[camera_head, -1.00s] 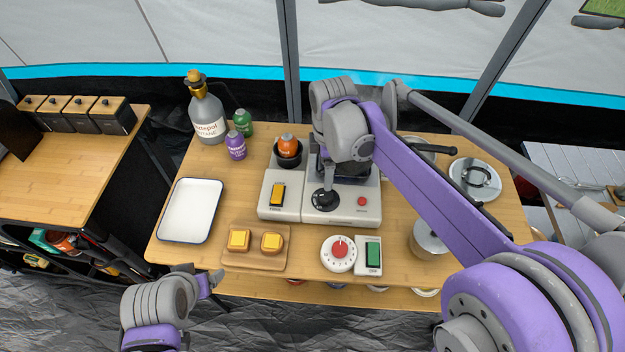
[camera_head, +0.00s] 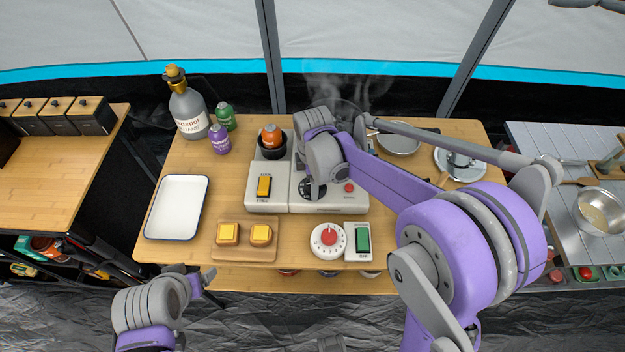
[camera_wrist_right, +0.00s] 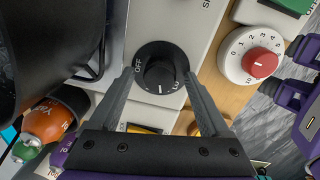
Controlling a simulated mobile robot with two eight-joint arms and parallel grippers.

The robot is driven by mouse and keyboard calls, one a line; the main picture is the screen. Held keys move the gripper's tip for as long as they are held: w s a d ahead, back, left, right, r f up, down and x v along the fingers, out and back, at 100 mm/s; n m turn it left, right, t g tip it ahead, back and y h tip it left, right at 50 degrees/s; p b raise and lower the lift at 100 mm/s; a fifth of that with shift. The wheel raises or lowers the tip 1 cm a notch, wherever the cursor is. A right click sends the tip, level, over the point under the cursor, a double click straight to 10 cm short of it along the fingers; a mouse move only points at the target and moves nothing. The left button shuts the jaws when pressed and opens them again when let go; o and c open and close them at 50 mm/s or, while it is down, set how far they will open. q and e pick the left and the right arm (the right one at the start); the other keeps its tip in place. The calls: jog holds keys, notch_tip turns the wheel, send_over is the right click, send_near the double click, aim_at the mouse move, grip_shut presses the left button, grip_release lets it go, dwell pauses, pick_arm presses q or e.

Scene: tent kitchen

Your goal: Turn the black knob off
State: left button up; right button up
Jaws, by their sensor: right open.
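The black knob (camera_wrist_right: 160,76) is in the middle of the right wrist view, on a pale appliance panel. A white mark on its lower face lies between the printed "OFF" on the left and another label on the right. My right gripper (camera_wrist_right: 159,78) is open, with one finger on each side of the knob; I cannot tell whether they touch it. In the head view the knob (camera_head: 308,190) is partly covered by my right gripper (camera_head: 316,186). My left gripper (camera_head: 197,281) is low on the left, beyond the table's front edge, and its jaws are unclear.
A yellow switch (camera_head: 264,186) and a red button (camera_head: 349,188) flank the knob. In front are a white dial with red centre (camera_head: 328,238), a green switch (camera_head: 363,238) and a board with toast-like pieces (camera_head: 230,252). A white tray (camera_head: 176,208) lies left.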

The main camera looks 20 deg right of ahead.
grip_shut()
pick_arm(q)
jog(key=shift+f, duration=0.15)
pick_arm(e)
jog(key=shift+m, duration=0.4)
jog(key=m+b, duration=0.1)
jog(key=m, duration=0.2)
jog(key=shift+m, duration=0.3)
jog(key=m+b, duration=0.1)
jog(key=m, duration=0.5)
jog(key=shift+h, duration=0.3)
jog(key=m+b, duration=0.1)
jog(key=m, duration=0.4)
jog(key=shift+w+m+g, duration=0.1)
jog(key=shift+m+g, duration=0.2)
jog(key=shift+m, duration=0.1)
pick_arm(q)
jog(key=f, duration=0.2)
jog(key=s+f, duration=0.1)
jog(key=f, duration=0.1)
jog(key=shift+s+f+b, duration=0.15)
jog(key=shift+s+b, duration=0.05)
jog(key=shift+b, duration=0.15)
pick_arm(e)
jog(key=m, duration=0.5)
jog(key=shift+m, duration=0.3)
